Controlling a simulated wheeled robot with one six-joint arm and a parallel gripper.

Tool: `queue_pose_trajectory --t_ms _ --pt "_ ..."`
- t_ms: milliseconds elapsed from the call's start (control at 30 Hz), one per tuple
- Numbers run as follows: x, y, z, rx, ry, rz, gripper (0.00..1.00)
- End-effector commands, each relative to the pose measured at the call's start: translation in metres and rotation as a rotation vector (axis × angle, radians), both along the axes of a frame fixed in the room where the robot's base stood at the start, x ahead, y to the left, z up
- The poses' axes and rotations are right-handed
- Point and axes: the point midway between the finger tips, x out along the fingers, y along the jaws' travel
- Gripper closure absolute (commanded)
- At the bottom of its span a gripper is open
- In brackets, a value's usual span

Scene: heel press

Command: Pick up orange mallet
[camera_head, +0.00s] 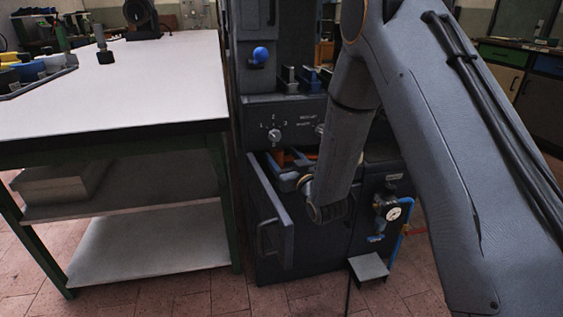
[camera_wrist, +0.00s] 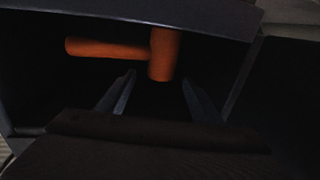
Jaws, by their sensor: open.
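The orange mallet (camera_wrist: 165,56) lies in a dark compartment of the press in the wrist view. Its head is toward the middle and its handle points left. My gripper (camera_wrist: 158,79) is open, with its two fingers apart just below the mallet head, and nothing is between them. I cannot tell how far the fingers are from the mallet in depth. In the head view, an orange part (camera_head: 281,158) shows inside the open top of the press cabinet, likely the mallet. My forearm and wrist hide much of that opening, and the fingers do not show there.
The cabinet door (camera_head: 268,222) of the press stands open to the left of my wrist. In the wrist view, a dark edge (camera_wrist: 150,20) runs above the mallet. A white-topped workbench (camera_head: 130,85) stands at left. A pressure gauge (camera_head: 393,213) is at the right of the press.

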Motion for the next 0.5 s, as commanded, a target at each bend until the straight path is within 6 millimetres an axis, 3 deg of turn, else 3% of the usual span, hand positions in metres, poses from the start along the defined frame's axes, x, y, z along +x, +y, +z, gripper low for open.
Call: queue_pose_trajectory --t_ms 133,367,500 --pt "0.0109 0.0064 -0.0002 0.0 0.0 0.001 0.4" --pt "0.0119 0.0067 -0.0002 0.0 0.001 0.0 0.4" --pt "0.0118 0.0066 -0.0002 0.0 0.001 0.0 0.6"
